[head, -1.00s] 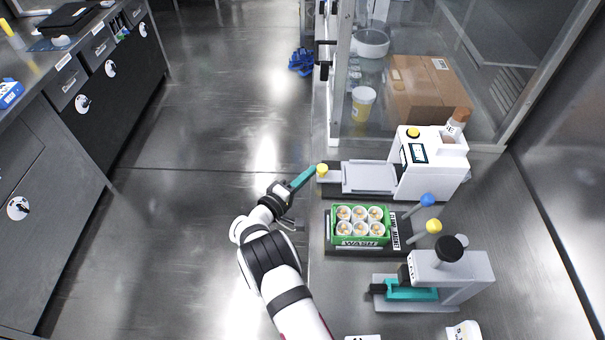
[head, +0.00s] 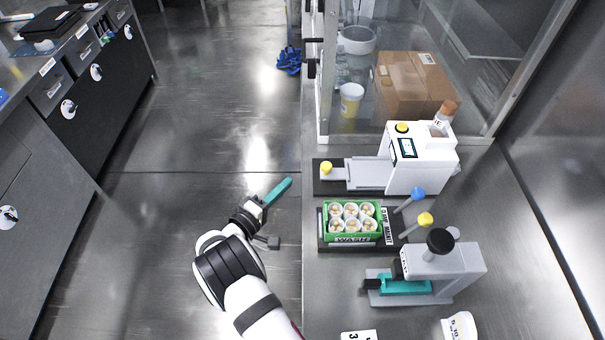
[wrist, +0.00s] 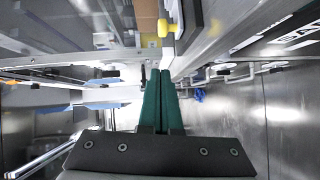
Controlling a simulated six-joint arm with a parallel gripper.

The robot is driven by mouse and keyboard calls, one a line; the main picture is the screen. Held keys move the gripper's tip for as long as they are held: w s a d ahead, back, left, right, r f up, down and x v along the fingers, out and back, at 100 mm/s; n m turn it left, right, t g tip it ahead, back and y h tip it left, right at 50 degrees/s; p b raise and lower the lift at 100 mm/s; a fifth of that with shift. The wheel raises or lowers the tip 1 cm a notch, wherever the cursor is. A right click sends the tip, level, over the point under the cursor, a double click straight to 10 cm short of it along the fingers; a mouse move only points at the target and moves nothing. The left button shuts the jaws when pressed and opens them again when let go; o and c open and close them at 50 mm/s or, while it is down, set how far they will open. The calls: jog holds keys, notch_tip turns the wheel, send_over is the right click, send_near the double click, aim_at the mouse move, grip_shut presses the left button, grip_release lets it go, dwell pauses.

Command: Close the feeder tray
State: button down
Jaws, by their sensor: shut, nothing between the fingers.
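The feeder is a white machine (head: 420,165) on the bench, with a flat grey feeder tray (head: 366,173) sticking out to its left over a dark base. A yellow knob (head: 326,168) stands at the tray's outer left end. My gripper (head: 290,180), with long teal fingers, is shut and empty. It is left of the bench edge, with its tips pointing up and right, a short gap from the knob. In the wrist view the closed fingers (wrist: 164,84) fill the middle, and the yellow knob (wrist: 164,27) shows beyond their tips.
A green rack (head: 349,238) of several capped vials sits on the bench in front of the feeder, beside blue and yellow ball-topped levers. A grey press (head: 440,270) with a teal insert stands nearer. Glass casework with a cardboard box (head: 408,85) is behind. The floor at left is clear.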

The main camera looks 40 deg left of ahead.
notch_tip(320, 180, up, 9)
jog(key=a+n+g+h, duration=0.2)
jog(key=n+g+h, duration=0.3)
jog(key=n+g, duration=0.6)
jog(key=w+f+n, duration=0.1)
jog(key=w+f, duration=0.1)
jog(key=w+d+f+n+t, duration=0.1)
jog(key=w+f, duration=0.2)
jog(key=w+d+f+t, duration=0.1)
jog(key=w+f, duration=0.2)
jog(key=shift+w+d+f+n, duration=0.15)
jog(key=shift+w+d+n, duration=0.1)
jog(key=shift+n, duration=0.15)
jog(key=shift+w+d, duration=0.15)
jog(key=shift+w, duration=0.35)
